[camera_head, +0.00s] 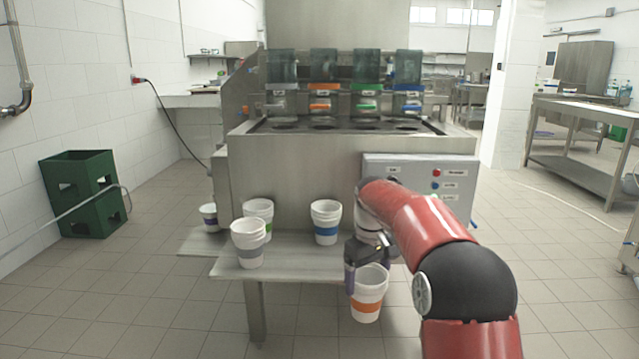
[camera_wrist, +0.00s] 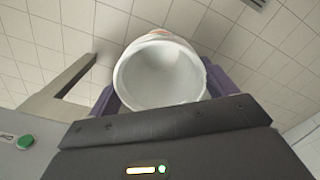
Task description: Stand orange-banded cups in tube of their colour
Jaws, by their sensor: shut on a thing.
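My gripper (camera_head: 366,268) is shut on an orange-banded cup (camera_head: 367,303), which hangs upright in front of the right end of the steel shelf. In the wrist view the cup (camera_wrist: 161,75) shows its open rim and pale inside between the purple fingers. Above the machine top stand several dark clear tubes with coloured bands. The orange-banded tube (camera_head: 324,72) is second from the left, between a white-banded tube (camera_head: 282,72) and a green-banded tube (camera_head: 366,72). A blue-banded tube (camera_head: 408,72) is at the right.
Cup stacks stand on the shelf (camera_head: 285,263): a grey-banded stack (camera_head: 248,243), a green-banded stack (camera_head: 259,216) and a blue-banded stack (camera_head: 325,223). A dark-banded cup (camera_head: 209,217) is at the left. A control box (camera_head: 440,180) is on the machine front. A green crate (camera_head: 84,193) stands left.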

